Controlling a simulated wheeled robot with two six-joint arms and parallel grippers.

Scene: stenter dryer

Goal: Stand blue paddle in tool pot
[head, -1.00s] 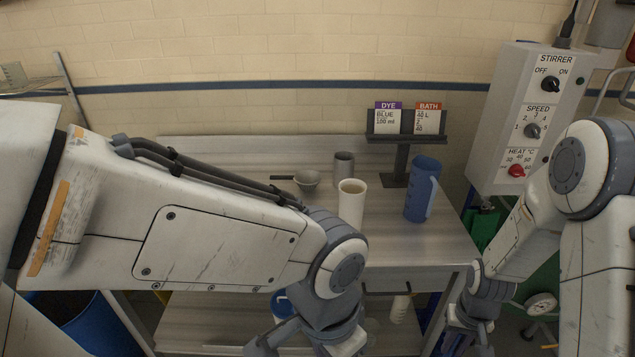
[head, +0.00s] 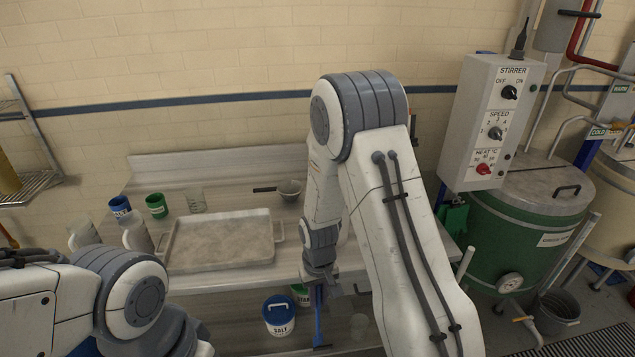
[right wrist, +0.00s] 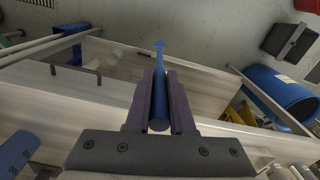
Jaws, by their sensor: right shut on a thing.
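My right gripper (head: 318,278) is in front of the table's front edge, pointing down. It is shut on the blue paddle (head: 318,318), which hangs roughly upright beside the lower shelf. In the right wrist view the paddle (right wrist: 160,95) lies between the two dark fingers (right wrist: 160,105), its far end pointing away from the gripper. I cannot make out the tool pot for sure; my right arm covers the right part of the tabletop. My left arm is at the lower left of the head view, and its gripper does not show.
The tabletop holds a metal tray (head: 172,248), a blue cup (head: 120,208), a green cup (head: 157,206), a glass beaker (head: 196,202) and a small handled pan (head: 289,190). A salt tub (head: 278,318) stands below. A green vat (head: 520,225) and stirrer box (head: 498,115) are right.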

